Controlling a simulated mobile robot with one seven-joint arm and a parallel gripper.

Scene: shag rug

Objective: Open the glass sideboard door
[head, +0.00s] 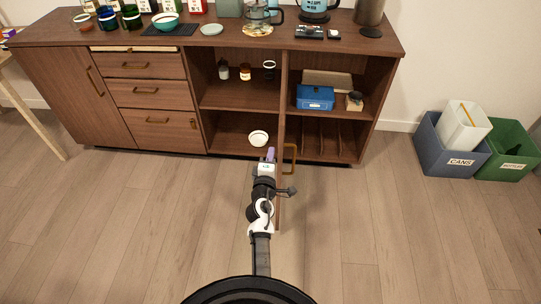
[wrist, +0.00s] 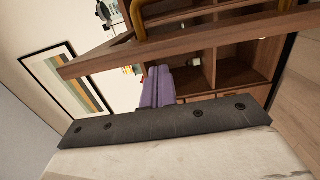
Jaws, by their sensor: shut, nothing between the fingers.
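The sideboard (head: 165,122) stands against the back wall. Its door (head: 279,214) sticks out toward me, seen nearly edge-on at the middle divider; the glass itself is hard to make out. The brass door handle (head: 290,158) is on the door's right side. My gripper (head: 270,154) is shut and empty, just left of the door, on the side away from the handle. In the wrist view, its purple fingers (wrist: 158,87) are together close under the wooden door frame (wrist: 100,65), with the handle (wrist: 182,18) beyond. I cannot tell whether they touch the frame.
A white bowl (head: 258,138) sits in the open lower middle compartment, behind my gripper. A blue box (head: 315,97) is on the right shelf. Blue (head: 440,155) and green (head: 508,165) bins stand at the right. The floor in front is clear.

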